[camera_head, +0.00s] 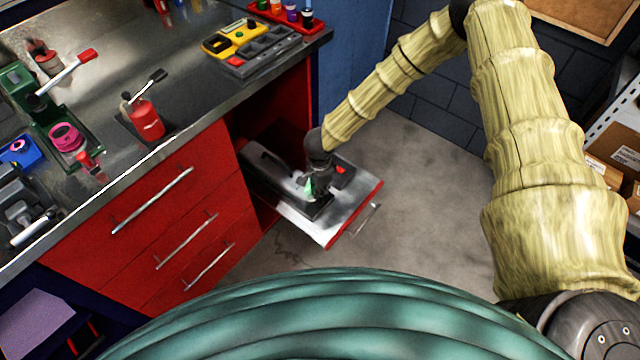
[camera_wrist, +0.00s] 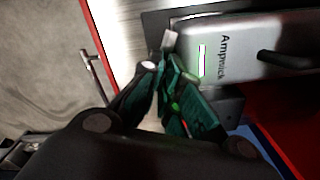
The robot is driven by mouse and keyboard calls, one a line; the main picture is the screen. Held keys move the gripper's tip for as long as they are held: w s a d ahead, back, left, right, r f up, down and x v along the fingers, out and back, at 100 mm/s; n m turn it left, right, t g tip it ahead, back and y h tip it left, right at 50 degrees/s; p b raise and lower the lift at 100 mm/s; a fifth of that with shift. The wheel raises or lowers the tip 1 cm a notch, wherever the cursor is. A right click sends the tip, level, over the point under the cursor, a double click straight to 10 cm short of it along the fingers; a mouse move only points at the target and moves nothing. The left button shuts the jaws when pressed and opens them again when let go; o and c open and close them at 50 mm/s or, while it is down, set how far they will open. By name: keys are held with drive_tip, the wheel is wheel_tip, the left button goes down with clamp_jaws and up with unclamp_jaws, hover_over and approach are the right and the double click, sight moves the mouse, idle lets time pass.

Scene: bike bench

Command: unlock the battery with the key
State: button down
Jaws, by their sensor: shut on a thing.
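The battery (camera_wrist: 245,50) is a grey case marked "Ampstack", with a black handle and a coloured strip. It lies in a black holder on the pulled-out shelf (camera_head: 318,228). My gripper (camera_head: 313,186) points down over the holder's near end; in the wrist view its green-padded fingers (camera_wrist: 164,78) are beside the battery's end. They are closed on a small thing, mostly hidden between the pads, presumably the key. A small grey block (camera_wrist: 170,40) shows just beyond the fingertips, close to the battery's end. I cannot tell whether the key is in the lock.
The shelf has a red front edge and a bar handle (camera_head: 362,218). Red drawers (camera_head: 150,200) stand left of it, under a metal workbench (camera_head: 185,88) with a yellow tool case (camera_head: 235,38) and several tools. The grey floor (camera_head: 420,190) right of the shelf is clear.

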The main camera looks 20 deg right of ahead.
drive_tip(key=n+p, duration=0.2)
drive_tip(key=n, duration=0.2)
drive_tip(key=shift+n, duration=0.4)
idle(0.4)
drive_tip(key=c, duration=1.6)
unclamp_jaws()
drive_tip(key=shift+c, duration=0.2)
wheel_tip(320, 180, up, 12)
